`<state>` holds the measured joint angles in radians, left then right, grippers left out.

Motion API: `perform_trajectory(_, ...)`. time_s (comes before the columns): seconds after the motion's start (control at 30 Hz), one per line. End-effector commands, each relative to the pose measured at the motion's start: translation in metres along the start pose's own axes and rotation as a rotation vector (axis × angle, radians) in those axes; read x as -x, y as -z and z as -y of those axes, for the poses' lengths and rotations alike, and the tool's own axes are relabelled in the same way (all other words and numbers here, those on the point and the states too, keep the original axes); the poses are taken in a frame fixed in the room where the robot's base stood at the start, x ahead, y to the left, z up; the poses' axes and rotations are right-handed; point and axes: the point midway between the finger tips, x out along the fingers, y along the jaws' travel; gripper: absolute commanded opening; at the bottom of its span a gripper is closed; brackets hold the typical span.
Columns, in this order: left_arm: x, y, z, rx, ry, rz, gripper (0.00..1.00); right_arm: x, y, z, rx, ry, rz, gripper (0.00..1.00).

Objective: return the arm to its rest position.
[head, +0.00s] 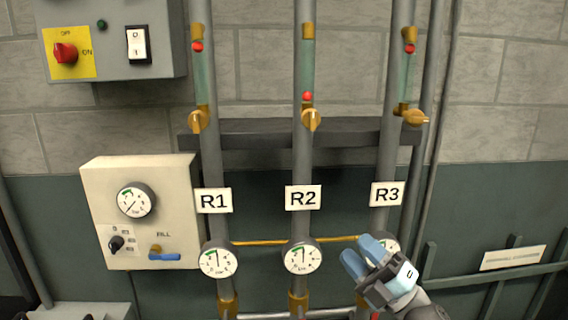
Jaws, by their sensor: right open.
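My right gripper (362,254) is at the lower right of the head view, with its two blue fingers apart and nothing between them. It is in front of the R3 pipe and partly hides the R3 gauge (392,243). My left gripper is not in view. Three grey vertical pipes carry the labels R1 (214,200), R2 (303,197) and R3 (386,194). The R1 gauge (218,260) and R2 gauge (303,257) show fully.
A cream box (95,190) with a gauge, a black knob and a blue-handled FILL valve (164,256) is at the left. A grey switch box (170,60) hangs above it. Brass valves (311,120) sit on the pipes. A green rail (500,273) is at the right.

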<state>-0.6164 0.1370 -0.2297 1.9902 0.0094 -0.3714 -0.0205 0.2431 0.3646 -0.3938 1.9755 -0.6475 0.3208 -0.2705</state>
Motion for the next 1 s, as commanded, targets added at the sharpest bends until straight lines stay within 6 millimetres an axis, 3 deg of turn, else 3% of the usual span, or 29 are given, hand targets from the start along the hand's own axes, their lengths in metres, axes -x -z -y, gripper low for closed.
perform_trajectory(0.03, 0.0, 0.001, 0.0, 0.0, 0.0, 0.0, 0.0, 0.024, -0.001, 0.024, -0.118, 0.026, 0.099, 0.45)
perform_trajectory(0.17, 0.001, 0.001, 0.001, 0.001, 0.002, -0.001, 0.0, 0.087, -0.002, 0.08, -0.404, 0.089, 0.353, 0.45)
perform_trajectory(0.27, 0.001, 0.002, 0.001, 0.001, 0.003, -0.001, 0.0, 0.143, 0.009, 0.124, -0.616, 0.142, 0.556, 0.45)
perform_trajectory(0.4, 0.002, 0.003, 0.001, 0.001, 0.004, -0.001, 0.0, 0.23, 0.041, 0.178, -0.896, 0.218, 0.847, 0.45)
perform_trajectory(0.6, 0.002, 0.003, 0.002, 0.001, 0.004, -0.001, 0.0, 0.333, 0.105, 0.223, -1.196, 0.302, 1.189, 0.45)
perform_trajectory(0.7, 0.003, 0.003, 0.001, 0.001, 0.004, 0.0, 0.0, 0.363, 0.129, 0.233, -1.282, 0.328, 1.295, 0.45)
perform_trajectory(0.8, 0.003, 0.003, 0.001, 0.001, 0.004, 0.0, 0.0, 0.38, 0.143, 0.237, -1.329, 0.34, 1.355, 0.45)
perform_trajectory(1.0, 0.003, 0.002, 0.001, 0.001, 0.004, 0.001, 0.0, 0.386, 0.148, 0.238, -1.347, 0.345, 1.376, 0.45)
